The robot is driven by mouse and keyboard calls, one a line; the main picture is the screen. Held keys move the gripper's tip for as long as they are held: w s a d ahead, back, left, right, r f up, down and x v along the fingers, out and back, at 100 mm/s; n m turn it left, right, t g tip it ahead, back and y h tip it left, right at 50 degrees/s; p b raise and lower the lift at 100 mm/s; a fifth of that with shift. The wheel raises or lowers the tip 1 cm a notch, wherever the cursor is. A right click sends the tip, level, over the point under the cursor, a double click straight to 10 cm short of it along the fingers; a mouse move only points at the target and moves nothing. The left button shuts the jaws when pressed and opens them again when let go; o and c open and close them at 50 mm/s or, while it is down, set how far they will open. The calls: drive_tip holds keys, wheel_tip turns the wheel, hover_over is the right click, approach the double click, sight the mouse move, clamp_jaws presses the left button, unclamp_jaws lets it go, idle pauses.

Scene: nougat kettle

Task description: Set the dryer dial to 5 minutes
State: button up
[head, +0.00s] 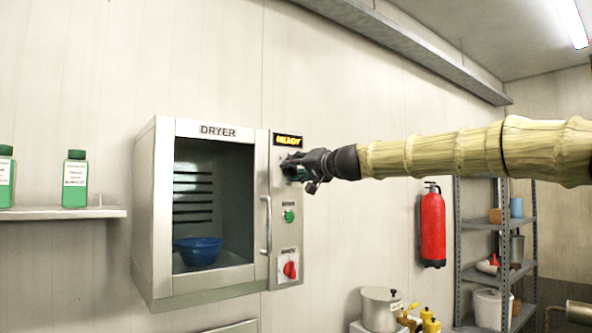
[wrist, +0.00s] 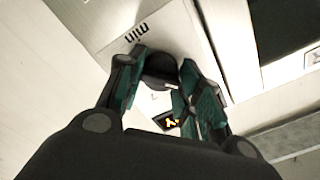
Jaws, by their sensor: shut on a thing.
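The dryer (head: 219,130) is a pale metal cabinet on the wall, with a window and a control panel on its right side. A blue bowl (head: 198,251) sits inside it. A small display at the panel's top reads "READY" (head: 288,140). My gripper (head: 296,167) is at the upper panel, just below the display, and covers the dial there. In the wrist view, the dark round dial (wrist: 161,70) sits between the two fingers of my gripper (wrist: 160,78), which are shut on it. The dial's setting cannot be read.
Below my gripper are a green button (head: 289,216) and a red knob (head: 291,269) on the panel. A vertical door handle (head: 266,225) stands just left of them. A fire extinguisher (head: 432,225) hangs on the wall to the right, beside a shelf rack (head: 459,240).

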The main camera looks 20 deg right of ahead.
drive_tip(key=m, duration=0.4)
drive_tip(key=shift+f, duration=0.1)
drive_tip(key=shift+m, duration=2.1)
drive_tip(key=o, duration=1.1)
drive_tip(key=shift+c, duration=0.2)
drive_tip(key=v, duration=0.7)
drive_tip(key=shift+s+d, duration=0.2)
drive_tip(key=shift+s, duration=0.05)
